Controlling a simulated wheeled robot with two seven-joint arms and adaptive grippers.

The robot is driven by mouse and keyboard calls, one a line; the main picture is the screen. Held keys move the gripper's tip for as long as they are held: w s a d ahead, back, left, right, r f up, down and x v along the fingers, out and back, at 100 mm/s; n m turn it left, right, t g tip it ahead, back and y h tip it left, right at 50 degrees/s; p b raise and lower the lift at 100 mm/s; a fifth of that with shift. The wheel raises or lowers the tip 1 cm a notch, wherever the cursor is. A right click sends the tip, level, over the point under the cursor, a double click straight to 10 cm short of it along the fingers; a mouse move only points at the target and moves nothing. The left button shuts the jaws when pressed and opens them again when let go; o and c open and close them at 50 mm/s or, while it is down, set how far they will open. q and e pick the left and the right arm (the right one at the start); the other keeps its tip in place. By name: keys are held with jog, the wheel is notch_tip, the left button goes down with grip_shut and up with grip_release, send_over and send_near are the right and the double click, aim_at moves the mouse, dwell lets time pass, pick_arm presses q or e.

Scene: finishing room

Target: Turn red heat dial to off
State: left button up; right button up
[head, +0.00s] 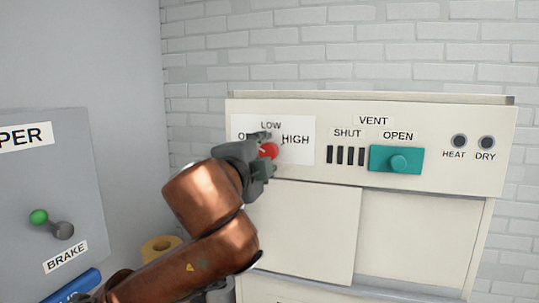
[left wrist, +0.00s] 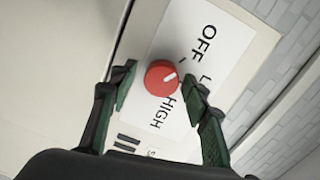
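The red heat dial (head: 268,151) sits on a white label plate with OFF, LOW and HIGH on the cream machine front. In the left wrist view the dial (left wrist: 159,80) is round with a white pointer mark, which points roughly toward the OFF-to-LOW side; its exact setting is hard to tell. My left gripper (head: 262,158) is at the dial and partly covers it and the OFF label in the head view. In the left wrist view my left gripper (left wrist: 160,88) is open, with one finger on each side of the dial and small visible gaps. My right gripper is out of view.
Right of the dial are vent slots, a teal vent slider (head: 397,160) and two dark HEAT and DRY lamps (head: 459,141). A grey panel (head: 85,170) with a green-tipped brake lever (head: 52,224) stands at left. A yellowish roll (head: 160,248) lies below, behind my left arm.

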pick_arm(q)
jog(key=shift+o, duration=0.2)
jog(key=shift+d, duration=0.1)
jog(key=v, duration=1.2)
jog(key=shift+w, duration=0.1)
